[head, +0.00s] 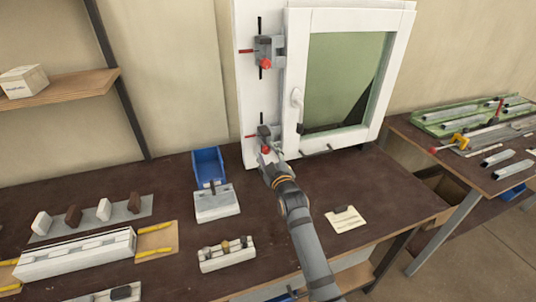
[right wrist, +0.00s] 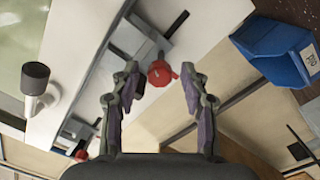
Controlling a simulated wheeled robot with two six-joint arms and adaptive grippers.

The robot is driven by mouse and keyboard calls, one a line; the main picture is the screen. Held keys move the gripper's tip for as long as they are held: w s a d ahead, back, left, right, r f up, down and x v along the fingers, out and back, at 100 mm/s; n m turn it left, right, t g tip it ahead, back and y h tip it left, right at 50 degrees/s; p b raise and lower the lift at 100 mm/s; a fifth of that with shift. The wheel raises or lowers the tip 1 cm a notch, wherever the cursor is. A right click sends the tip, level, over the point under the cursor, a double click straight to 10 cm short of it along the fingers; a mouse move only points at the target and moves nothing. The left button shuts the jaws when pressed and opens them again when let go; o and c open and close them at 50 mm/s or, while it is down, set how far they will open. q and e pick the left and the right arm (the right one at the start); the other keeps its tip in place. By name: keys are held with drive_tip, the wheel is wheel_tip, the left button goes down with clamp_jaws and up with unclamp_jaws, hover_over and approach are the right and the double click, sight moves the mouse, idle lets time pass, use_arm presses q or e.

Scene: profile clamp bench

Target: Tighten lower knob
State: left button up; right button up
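The lower red knob (head: 266,150) sits on the lower grey clamp at the left side of the white window frame (head: 400,50). In the right wrist view this red knob (right wrist: 160,73) shows between and just beyond the fingertips. My right gripper (right wrist: 157,85) is open, with a gap on both sides of the knob; no contact shows. In the head view the right gripper (head: 270,157) is right at the lower clamp and partly covers it. The upper red knob (head: 265,64) is on the upper clamp (head: 264,48). My left gripper is not in view.
The window handle (head: 297,97) juts out right of the clamps. A blue bin (head: 208,166) and a white block (head: 215,203) stand left of my right arm. The bench between is mostly clear.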

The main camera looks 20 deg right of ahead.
drive_tip(key=c, duration=0.7)
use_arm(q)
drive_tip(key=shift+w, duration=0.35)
use_arm(e)
clamp_jaws()
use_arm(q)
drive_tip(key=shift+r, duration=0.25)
use_arm(e)
drive_tip(key=shift+m, duration=0.3)
drive_tip(key=shift+r+m+p, duration=0.1)
drive_tip(key=shift+m+p, duration=0.65)
drive_tip(key=shift+m, duration=0.15)
drive_tip(key=m+p, duration=0.1)
drive_tip(key=m, duration=0.2)
drive_tip(key=shift+m+p, duration=0.3)
drive_tip(key=shift+p, duration=0.05)
drive_tip(key=m+p, duration=0.1)
drive_tip(key=m, duration=0.3)
drive_tip(key=shift+p, duration=0.3)
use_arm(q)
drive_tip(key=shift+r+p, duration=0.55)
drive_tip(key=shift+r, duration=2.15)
use_arm(e)
drive_tip(key=shift+m, duration=1.4)
